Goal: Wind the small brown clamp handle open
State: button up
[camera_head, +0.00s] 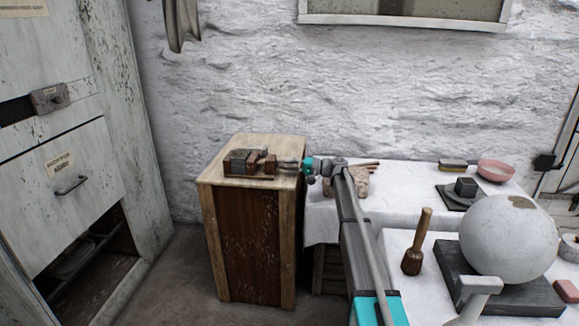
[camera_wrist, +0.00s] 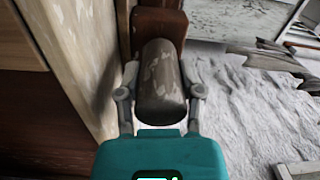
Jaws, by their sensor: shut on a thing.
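The clamp (camera_head: 247,161), with dark metal and brown parts, sits on top of a wooden cabinet. My gripper (camera_head: 289,164) reaches its right end from the right, over the cabinet's edge. In the wrist view a worn grey-brown cylindrical handle (camera_wrist: 161,85) lies between the fingers of my gripper (camera_wrist: 160,78), one finger on each side. The gripper is shut on it. Beyond the handle is a reddish-brown part (camera_wrist: 158,22) of the clamp. In the head view the handle is too small and covered to make out.
The wooden cabinet (camera_head: 218,184) stands left of a white-clothed table (camera_head: 325,215). A stone lump (camera_head: 354,183) is behind my arm. A mallet (camera_head: 413,250) and a large plaster sphere (camera_head: 508,238) stand at the right. The floor left of the cabinet is clear.

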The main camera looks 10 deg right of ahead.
jog(key=n, duration=0.7)
jog(key=shift+a+n, duration=0.1)
jog(key=shift+n, duration=0.2)
jog(key=n, duration=0.6)
jog(key=shift+n, duration=0.3)
jog(key=o, duration=1.2)
jog(key=shift+c, duration=0.2)
jog(key=v, duration=1.2)
jog(key=shift+w+r, duration=0.1)
jog(key=shift+r, duration=0.05)
